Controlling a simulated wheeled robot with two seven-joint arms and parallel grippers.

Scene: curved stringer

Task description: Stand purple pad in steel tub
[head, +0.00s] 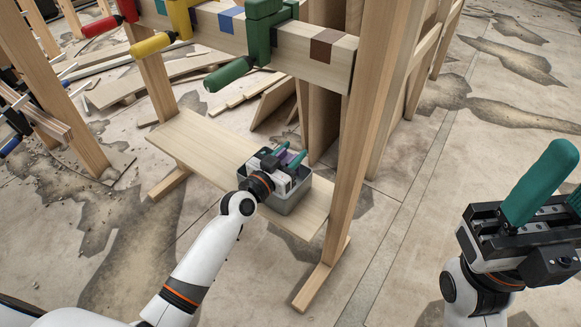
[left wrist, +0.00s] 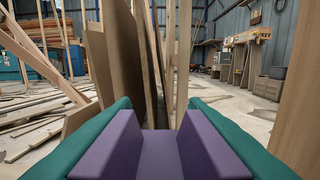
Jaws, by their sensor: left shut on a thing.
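The steel tub (head: 292,202) is a small grey box on the low wooden plank shelf. My left gripper (head: 288,154) has teal fingers and is shut on the purple pad (head: 282,156). In the head view the gripper overlaps the tub and hides much of its opening; how high the pad is over it I cannot tell. In the left wrist view the purple pad (left wrist: 160,155) fills the space between the teal fingers, and the tub does not show. My right gripper (head: 556,185) is at the right edge, its teal fingers apart and empty, one partly cut off.
The plank shelf (head: 205,142) runs under the tub, with a wooden post (head: 352,140) close on its right. A beam (head: 310,55) with coloured clamps, including a green clamp (head: 262,40), crosses above and behind. Cracked concrete floor (head: 400,240) lies open at right.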

